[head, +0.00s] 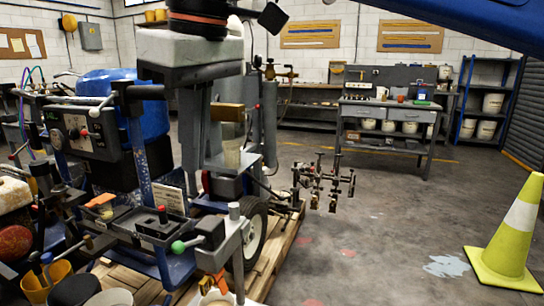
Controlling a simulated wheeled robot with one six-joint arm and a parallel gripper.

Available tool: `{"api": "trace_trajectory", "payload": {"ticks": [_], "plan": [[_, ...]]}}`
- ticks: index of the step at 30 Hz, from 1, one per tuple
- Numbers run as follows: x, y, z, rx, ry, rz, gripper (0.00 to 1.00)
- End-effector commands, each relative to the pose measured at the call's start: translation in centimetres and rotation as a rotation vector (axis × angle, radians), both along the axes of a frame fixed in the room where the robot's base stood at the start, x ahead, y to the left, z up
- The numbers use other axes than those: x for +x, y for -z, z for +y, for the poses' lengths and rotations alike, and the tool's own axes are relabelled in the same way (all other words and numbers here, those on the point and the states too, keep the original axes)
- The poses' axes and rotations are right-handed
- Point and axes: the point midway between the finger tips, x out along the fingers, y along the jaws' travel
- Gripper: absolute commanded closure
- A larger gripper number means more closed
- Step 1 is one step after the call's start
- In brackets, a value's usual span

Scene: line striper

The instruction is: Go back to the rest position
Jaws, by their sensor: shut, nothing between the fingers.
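My gripper (224,160) hangs down in the upper left middle of the head view, below its pale wrist block. Its fingers are shut, with nothing seen held between them. It is in front of the line striper (90,130), a machine with a blue tank, dark panel, levers and a black wheel (251,234). Parts of the machine behind the gripper are hidden. From this one view I cannot tell how much space separates the fingers from the machine.
The striper stands on a wooden pallet (273,262). Levers with red and green knobs crowd the lower left. A yellow cone (508,235) stands at right. A workbench (388,112) and blue shelves (487,100) stand at the back. The floor between is mostly clear.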

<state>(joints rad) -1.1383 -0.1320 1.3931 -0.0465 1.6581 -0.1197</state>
Motion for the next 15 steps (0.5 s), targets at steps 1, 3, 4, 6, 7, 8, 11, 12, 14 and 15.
{"api": "trace_trajectory", "payload": {"ticks": [1, 3, 4, 6, 7, 8, 11, 12, 14, 15], "plan": [[0.9, 0.5, -1.3, 0.004, 0.032, 0.0, 1.0], [2.3, 1.5, -3.2, 0.012, 0.08, -0.003, 1.0], [2.9, 2.0, -4.1, 0.015, 0.103, -0.003, 1.0], [4.2, 3.1, -6.1, 0.024, 0.155, -0.004, 1.0], [4.7, 3.6, -6.9, 0.028, 0.177, -0.006, 1.0], [5.1, 4.1, -7.8, 0.03, 0.199, -0.007, 1.0], [6.5, 5.9, -10.8, 0.043, 0.273, -0.011, 1.0], [7.0, 6.6, -12.0, 0.048, 0.304, -0.013, 1.0], [7.5, 7.7, -13.8, 0.056, 0.347, -0.016, 1.0], [7.9, 8.5, -15.0, 0.059, 0.377, -0.018, 1.0]]}}
